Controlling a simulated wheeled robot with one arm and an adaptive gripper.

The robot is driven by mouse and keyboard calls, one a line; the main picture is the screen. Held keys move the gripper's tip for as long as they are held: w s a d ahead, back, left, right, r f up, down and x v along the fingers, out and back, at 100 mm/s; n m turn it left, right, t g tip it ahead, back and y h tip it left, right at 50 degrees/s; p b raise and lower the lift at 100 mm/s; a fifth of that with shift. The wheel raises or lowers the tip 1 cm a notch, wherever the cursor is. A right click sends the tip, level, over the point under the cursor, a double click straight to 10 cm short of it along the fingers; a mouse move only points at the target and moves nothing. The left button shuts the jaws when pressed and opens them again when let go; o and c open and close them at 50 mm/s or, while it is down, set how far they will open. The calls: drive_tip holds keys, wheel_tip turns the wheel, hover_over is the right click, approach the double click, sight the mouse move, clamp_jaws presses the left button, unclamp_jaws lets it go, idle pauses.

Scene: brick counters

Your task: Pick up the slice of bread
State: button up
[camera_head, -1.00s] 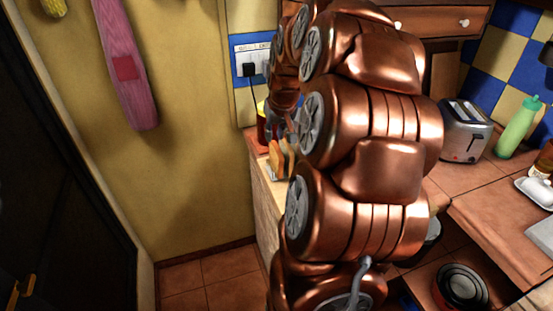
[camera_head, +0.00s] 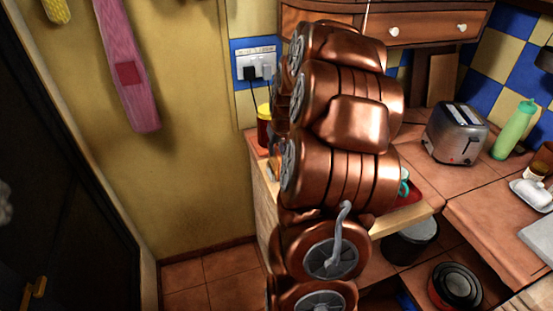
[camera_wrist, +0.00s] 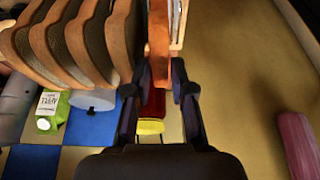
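Several brown-crusted slices of bread (camera_wrist: 88,45) stand in a row at the upper left of the wrist view. One slice of bread (camera_wrist: 158,40) at the right end of the row is seen edge-on, between the two fingertips. My gripper (camera_wrist: 161,78) has its dark fingers on either side of this slice, the left finger very close to it. I cannot tell whether both fingers press on it. In the head view my copper arm hides the gripper and most of the bread.
A jar with a yellow lid (camera_wrist: 150,127) stands beyond the fingers; a green-and-white carton (camera_wrist: 48,108) is at left. In the head view, a toaster (camera_head: 455,133) and green bottle (camera_head: 514,130) stand on the right counter. A wall socket (camera_head: 255,66) is behind my arm.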

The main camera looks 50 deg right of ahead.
drive_tip(key=shift+f, duration=0.15)
clamp_jaws()
drive_tip(key=shift+w, duration=0.1)
